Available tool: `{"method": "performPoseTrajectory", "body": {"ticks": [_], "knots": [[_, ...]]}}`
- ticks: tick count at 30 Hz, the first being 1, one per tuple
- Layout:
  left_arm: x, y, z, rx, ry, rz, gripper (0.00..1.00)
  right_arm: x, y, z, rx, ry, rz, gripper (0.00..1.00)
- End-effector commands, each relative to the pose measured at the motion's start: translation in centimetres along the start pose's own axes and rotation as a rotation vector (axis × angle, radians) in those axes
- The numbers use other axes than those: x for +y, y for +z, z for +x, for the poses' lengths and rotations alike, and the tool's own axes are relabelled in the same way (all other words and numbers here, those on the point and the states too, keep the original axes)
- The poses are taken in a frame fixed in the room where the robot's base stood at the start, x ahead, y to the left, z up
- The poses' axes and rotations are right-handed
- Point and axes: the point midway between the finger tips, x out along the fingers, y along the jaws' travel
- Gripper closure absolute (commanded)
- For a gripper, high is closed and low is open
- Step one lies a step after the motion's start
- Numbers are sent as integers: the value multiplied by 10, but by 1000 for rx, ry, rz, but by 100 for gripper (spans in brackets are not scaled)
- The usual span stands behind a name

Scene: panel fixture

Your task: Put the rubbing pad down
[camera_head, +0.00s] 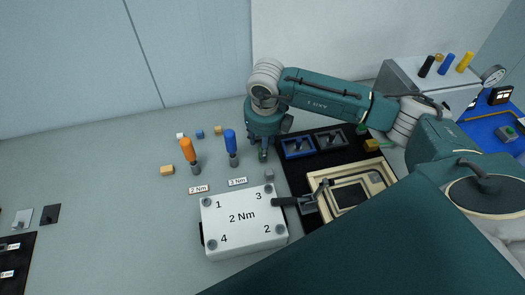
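My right gripper (263,151) points down over the grey table, behind the white box and right of the blue-handled screwdriver. Its fingers are small and mostly covered by the wrist; a little green shows at the tips. I cannot tell whether this is the rubbing pad or whether the fingers are closed. No other thing is clearly the rubbing pad. A blue tray (287,150) and a dark grey tray (341,137), each with a dark item in it, lie on the black mat (294,177). My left gripper is not in view.
A white box (243,236) marked 2 Nm stands in front, with a black-handled clamp (299,200) and beige frame (377,181) beside it. Orange-handled (188,150) and blue-handled (230,142) screwdrivers stand upright. A grey block (269,175) lies near the gripper. The left table is mostly clear.

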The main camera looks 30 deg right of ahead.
Motion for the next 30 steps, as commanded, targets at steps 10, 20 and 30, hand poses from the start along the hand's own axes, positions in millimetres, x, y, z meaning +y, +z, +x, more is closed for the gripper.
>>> {"method": "performPoseTrajectory", "body": {"ticks": [10,20,30], "knots": [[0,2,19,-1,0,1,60,0,1,-60,-2,-1,-1,59],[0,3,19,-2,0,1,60,0,0,-71,0,-1,1,59],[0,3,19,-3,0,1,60,0,0,-71,0,-1,0,59]]}}
